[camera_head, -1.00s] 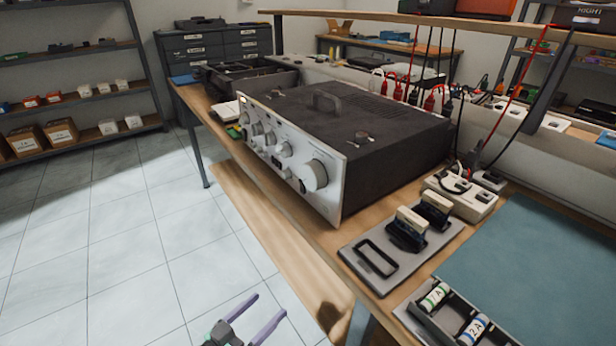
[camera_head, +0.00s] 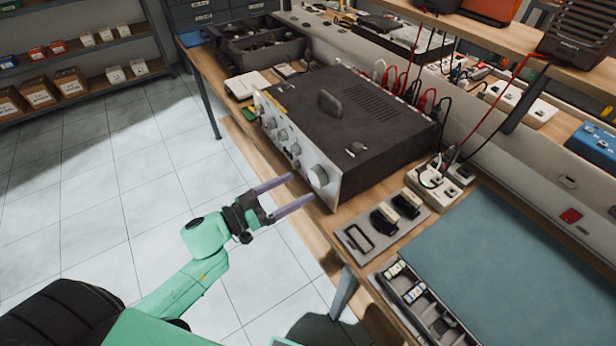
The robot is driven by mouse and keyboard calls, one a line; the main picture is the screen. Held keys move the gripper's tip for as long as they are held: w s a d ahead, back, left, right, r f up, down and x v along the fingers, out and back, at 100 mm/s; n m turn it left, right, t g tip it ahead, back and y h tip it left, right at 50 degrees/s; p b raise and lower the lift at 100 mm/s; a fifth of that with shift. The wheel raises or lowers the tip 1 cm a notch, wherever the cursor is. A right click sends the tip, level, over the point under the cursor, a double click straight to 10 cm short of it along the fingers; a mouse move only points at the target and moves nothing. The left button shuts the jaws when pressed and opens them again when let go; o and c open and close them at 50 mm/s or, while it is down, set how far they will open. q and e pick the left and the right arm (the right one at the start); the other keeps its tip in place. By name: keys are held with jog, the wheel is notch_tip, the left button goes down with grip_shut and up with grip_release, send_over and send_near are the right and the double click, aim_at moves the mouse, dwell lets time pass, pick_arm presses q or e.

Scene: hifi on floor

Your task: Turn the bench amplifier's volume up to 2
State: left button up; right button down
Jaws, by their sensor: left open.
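The bench amplifier (camera_head: 350,125) stands on the wooden bench, a dark box with a silver front panel facing left. Its large round volume knob (camera_head: 318,176) sits at the near end of that panel. Smaller knobs (camera_head: 281,135) line the panel farther away. The scale marks are too small to read. My left gripper (camera_head: 292,193) is open and empty, its two purple fingers pointing at the panel near the large knob. The fingertips are in front of the panel and look apart from the knob. My right gripper is out of view.
A grey plate with black blocks (camera_head: 355,238) and a battery tray (camera_head: 430,318) lie on the bench nearer me. A blue mat (camera_head: 490,270) covers the right side. A power strip (camera_head: 432,185) with cables stands behind. Open floor (camera_head: 90,230) lies left.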

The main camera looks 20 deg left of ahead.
aim_at(313, 179)
pick_arm(q)
jog(key=x, duration=0.4)
jog(key=shift+w+d, duration=0.15)
jog(key=shift+d, duration=0.05)
jog(key=c, duration=1.4)
